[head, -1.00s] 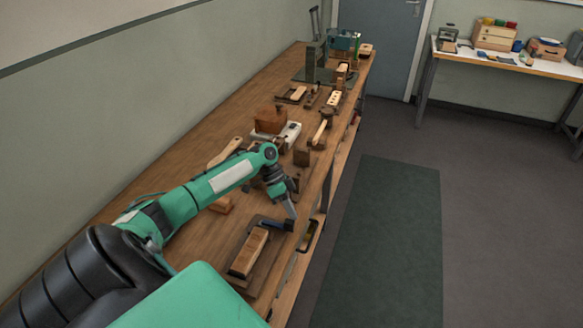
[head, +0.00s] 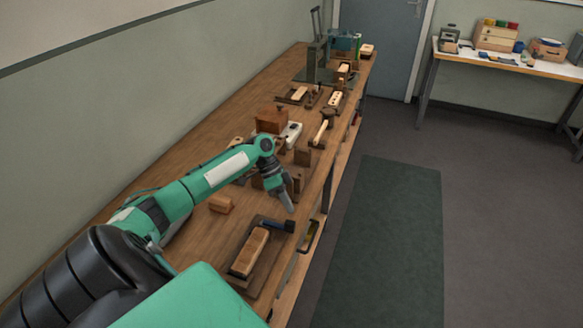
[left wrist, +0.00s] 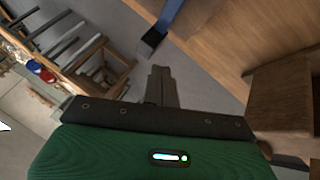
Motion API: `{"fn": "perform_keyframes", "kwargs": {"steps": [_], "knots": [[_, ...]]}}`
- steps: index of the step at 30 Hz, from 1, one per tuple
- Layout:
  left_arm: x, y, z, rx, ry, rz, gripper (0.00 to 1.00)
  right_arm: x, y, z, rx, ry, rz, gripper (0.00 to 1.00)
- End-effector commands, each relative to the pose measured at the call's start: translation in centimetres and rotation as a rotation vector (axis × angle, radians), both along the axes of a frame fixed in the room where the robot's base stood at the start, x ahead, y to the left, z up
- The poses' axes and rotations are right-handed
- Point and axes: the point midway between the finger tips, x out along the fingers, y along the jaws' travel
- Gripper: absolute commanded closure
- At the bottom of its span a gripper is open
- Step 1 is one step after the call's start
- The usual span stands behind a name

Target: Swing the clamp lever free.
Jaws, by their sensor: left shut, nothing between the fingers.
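The clamp lever (head: 274,224) is a blue bar with a black grip at its right end, at the far end of a clamp fixture in the head view. It also shows at the top of the left wrist view (left wrist: 168,16), its black grip pointing down-left. A pale wooden block (head: 250,251) lies on the fixture's dark base (head: 265,271). My left gripper (head: 290,207) is shut and empty, just beyond the black grip. In the left wrist view its closed fingers (left wrist: 160,85) appear apart from the grip. My right gripper is not in view.
The long wooden bench (head: 165,178) carries a small wooden block (head: 221,204), a mallet (head: 320,131) and several fixtures farther back. An open floor with a green mat (head: 385,240) lies to the right. A second table (head: 500,60) stands at the far right.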

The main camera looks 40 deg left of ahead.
Motion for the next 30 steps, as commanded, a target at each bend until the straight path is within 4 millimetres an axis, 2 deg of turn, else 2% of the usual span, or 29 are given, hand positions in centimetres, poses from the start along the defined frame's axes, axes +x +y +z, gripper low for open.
{"fn": "perform_keyframes", "kwargs": {"steps": [9,15,21,30], "knots": [[0.1,4.5,5.7,0.001,-0.003,0.003,1.0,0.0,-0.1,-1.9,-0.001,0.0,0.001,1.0],[0.1,6.2,7.9,0.001,-0.001,0.003,1.0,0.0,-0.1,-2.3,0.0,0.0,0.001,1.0],[0.1,6.6,8.6,0.0,0.001,0.002,1.0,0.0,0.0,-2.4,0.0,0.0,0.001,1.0],[0.1,6.6,8.6,0.0,0.001,0.002,1.0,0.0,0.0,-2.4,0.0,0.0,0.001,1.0]]}}
